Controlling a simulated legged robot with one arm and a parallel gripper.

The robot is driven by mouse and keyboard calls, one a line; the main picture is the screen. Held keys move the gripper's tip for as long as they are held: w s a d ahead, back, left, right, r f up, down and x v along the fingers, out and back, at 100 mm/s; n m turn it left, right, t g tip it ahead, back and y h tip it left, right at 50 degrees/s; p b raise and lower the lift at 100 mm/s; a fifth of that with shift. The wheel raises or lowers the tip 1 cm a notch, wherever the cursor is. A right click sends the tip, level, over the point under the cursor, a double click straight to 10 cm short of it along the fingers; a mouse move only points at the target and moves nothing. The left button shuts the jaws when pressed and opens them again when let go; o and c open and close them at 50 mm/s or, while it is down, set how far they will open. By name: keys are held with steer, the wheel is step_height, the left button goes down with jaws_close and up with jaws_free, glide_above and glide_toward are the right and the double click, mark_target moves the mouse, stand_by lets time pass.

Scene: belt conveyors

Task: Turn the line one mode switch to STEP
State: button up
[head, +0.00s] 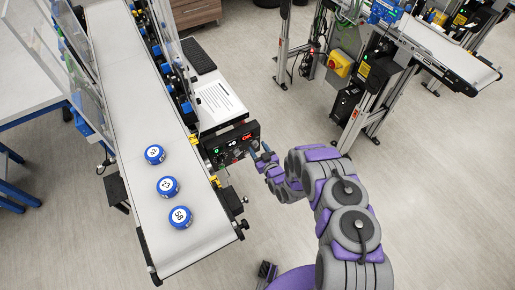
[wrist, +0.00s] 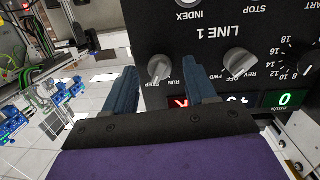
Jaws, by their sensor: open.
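The black line one control panel (head: 232,146) stands at the right side of the near conveyor. In the wrist view the panel (wrist: 215,30) appears upside down, marked LINE 1. Its grey mode switch (wrist: 160,68), labelled RUN and STEP, shows between my fingers. I cannot tell for sure which label it points to. My gripper (wrist: 160,64) is open, with one blue finger on each side of the switch. Contact with the switch cannot be made out. In the head view my gripper (head: 262,154) is just right of the panel.
Beside the mode switch is the OFF/FWD/REV knob (wrist: 240,64), close to my right finger. A numbered dial (wrist: 300,62) is further right. The conveyor belt (head: 130,95) carries three blue numbered pucks. Another conveyor (head: 440,50) stands at upper right. The floor between is clear.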

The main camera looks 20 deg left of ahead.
steer(key=v, duration=1.6)
steer(key=shift+s, duration=0.25)
steer(key=shift+d+r, duration=0.15)
